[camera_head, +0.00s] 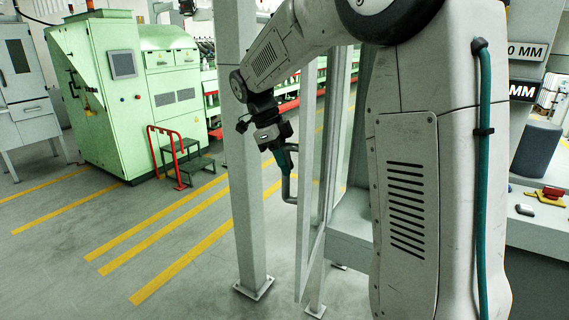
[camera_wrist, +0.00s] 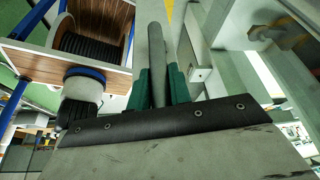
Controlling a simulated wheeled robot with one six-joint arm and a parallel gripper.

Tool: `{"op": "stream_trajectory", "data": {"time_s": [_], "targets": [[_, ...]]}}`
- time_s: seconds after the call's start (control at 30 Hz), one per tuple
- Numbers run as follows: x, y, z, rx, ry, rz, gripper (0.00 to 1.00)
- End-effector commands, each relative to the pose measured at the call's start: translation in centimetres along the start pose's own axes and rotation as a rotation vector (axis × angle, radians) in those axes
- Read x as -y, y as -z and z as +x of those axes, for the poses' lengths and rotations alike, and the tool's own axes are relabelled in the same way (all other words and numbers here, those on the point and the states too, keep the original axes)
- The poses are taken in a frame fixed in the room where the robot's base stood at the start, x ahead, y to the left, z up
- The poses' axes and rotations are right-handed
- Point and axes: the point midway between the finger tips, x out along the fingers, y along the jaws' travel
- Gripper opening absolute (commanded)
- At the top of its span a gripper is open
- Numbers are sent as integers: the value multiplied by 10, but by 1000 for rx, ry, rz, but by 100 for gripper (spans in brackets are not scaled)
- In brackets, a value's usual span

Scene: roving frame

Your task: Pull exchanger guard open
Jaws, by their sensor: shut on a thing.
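The exchanger guard (camera_head: 309,170) is a tall, narrow light-grey framed panel right of a grey post, seen nearly edge-on in the head view. Its handle (camera_head: 288,188) is a grey curved bar on the side toward the post. My gripper (camera_head: 286,158) is at the upper part of this handle. In the wrist view the grey handle bar (camera_wrist: 156,50) runs between the green fingers of my gripper (camera_wrist: 158,85), which are shut on it. The guard stands at an angle, partly open as far as I can tell. My arm hides part of the area behind it.
A grey post (camera_head: 248,200) with a floor plate stands close left of my gripper. A green machine (camera_head: 110,90) with red-railed steps (camera_head: 185,160) is at the back left. Open floor with yellow stripes lies left. A bench with small parts (camera_head: 545,195) is at right.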

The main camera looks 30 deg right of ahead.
Motion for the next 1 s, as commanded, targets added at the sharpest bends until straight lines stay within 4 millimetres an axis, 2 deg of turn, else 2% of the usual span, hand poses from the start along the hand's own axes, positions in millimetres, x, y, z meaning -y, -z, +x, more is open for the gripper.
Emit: {"op": "stream_trajectory", "data": {"time_s": [0.13, 0.17, 0.23, 0.57, 0.67, 1.0], "targets": [[1, 0, 0, 0, 3, -1, 0], [1, 0, 0, 0, 3, -1, 23], [1, 0, 0, 1, 3, -1, 41], [0, 0, -3, 1, 3, -1, 41], [1, -1, -14, 2, 5, -1, 41], [1, -1, -68, 2, 5, -1, 41]]}}
